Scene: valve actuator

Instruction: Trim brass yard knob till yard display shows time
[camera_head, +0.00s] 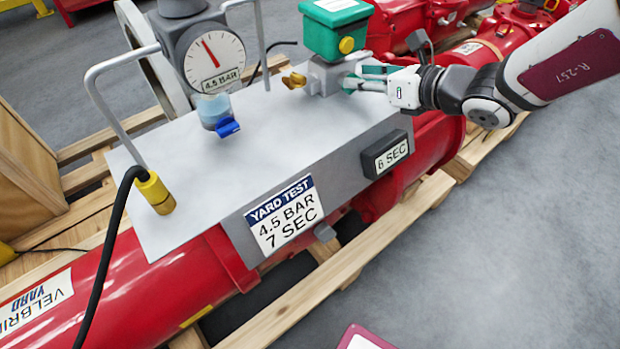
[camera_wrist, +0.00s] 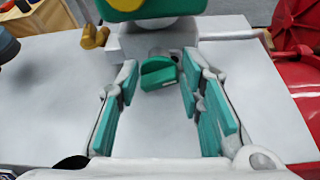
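The brass knob (camera_head: 294,80) sticks out of the left side of a grey valve block (camera_head: 325,78) under a green box. It also shows at the upper left of the wrist view (camera_wrist: 95,37). The yard display (camera_head: 391,154) on the plate's front reads "6 SEC". The yard test label (camera_head: 285,215) reads "4.5 BAR 7 SEC". My gripper (camera_head: 352,82) is at the block's right side, away from the brass knob. In the wrist view its fingers are apart, with a green knob (camera_wrist: 159,72) between or just beyond their tips. Contact cannot be told.
A gauge (camera_head: 213,60) labelled 4.5 BAR stands on the plate, with a blue lever (camera_head: 228,127) below it. The green box (camera_head: 336,28) has a yellow button. Metal handles rise at the left. Grey floor is clear at the right.

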